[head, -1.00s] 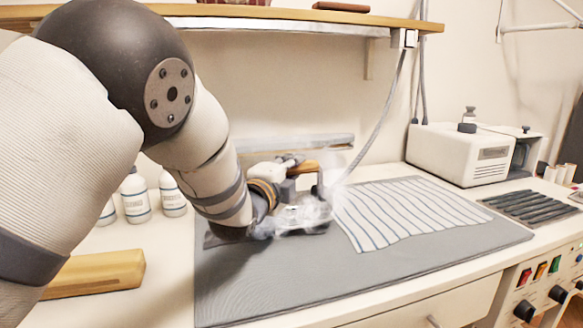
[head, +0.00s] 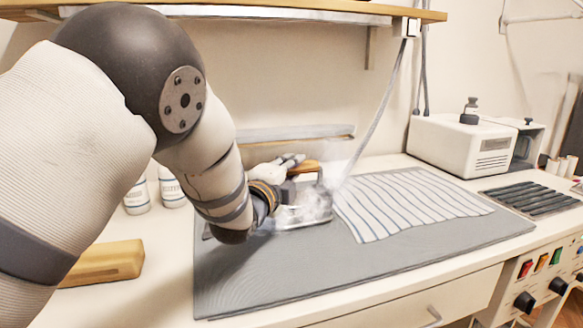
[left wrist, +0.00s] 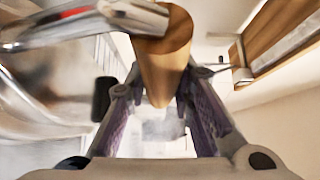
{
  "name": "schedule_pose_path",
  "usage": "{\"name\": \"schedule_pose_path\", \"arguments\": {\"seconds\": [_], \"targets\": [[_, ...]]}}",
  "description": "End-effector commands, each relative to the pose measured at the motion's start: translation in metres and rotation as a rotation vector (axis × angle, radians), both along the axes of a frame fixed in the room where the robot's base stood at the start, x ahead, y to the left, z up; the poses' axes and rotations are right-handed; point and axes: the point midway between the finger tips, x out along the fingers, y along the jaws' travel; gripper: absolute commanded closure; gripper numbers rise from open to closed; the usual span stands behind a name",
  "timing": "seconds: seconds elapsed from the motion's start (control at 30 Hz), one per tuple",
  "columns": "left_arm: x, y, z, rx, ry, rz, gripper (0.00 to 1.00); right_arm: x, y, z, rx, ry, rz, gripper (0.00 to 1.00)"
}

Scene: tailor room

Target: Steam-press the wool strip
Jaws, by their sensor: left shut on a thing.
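My left gripper (head: 290,168) is shut on the wooden handle (head: 305,167) of a steam iron. In the left wrist view the handle (left wrist: 163,60) stands between the two fingers. The iron (head: 305,208) is low over the grey pressing mat (head: 300,275), with white steam around it; I cannot tell whether its plate touches the mat. The wool strip (head: 410,200), pale with dark stripes, lies flat on the mat just right of the iron. The iron's right end is close to the strip's left edge. My right gripper is not in view.
A grey hose (head: 385,105) runs from the iron up to the shelf (head: 300,14). A white steam unit (head: 465,145) stands at the back right, near a dark slatted rack (head: 530,198). A wooden block (head: 105,263) and white bottles (head: 137,195) are at the left. The mat's front is clear.

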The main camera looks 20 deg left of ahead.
Motion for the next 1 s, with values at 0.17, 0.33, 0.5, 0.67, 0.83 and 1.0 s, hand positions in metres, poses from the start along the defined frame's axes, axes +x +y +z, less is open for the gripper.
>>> {"name": "schedule_pose_path", "arguments": {"seconds": [0.17,0.33,0.5,0.67,0.83,1.0], "targets": [[0.001,0.0,0.006,-0.001,-0.017,-0.001,1.0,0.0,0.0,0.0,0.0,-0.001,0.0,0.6],[-0.002,-0.002,0.006,-0.001,-0.015,-0.002,1.0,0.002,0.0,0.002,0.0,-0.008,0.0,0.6],[-0.008,-0.006,0.005,0.0,-0.012,-0.002,1.0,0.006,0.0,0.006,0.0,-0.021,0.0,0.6],[-0.013,-0.009,0.005,0.0,-0.012,-0.001,1.0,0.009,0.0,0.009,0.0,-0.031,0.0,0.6],[-0.013,-0.01,0.002,-0.001,-0.008,-0.001,1.0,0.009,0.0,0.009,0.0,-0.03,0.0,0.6],[-0.013,-0.009,0.001,-0.001,-0.007,-0.001,1.0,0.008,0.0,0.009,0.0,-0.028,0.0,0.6]]}}
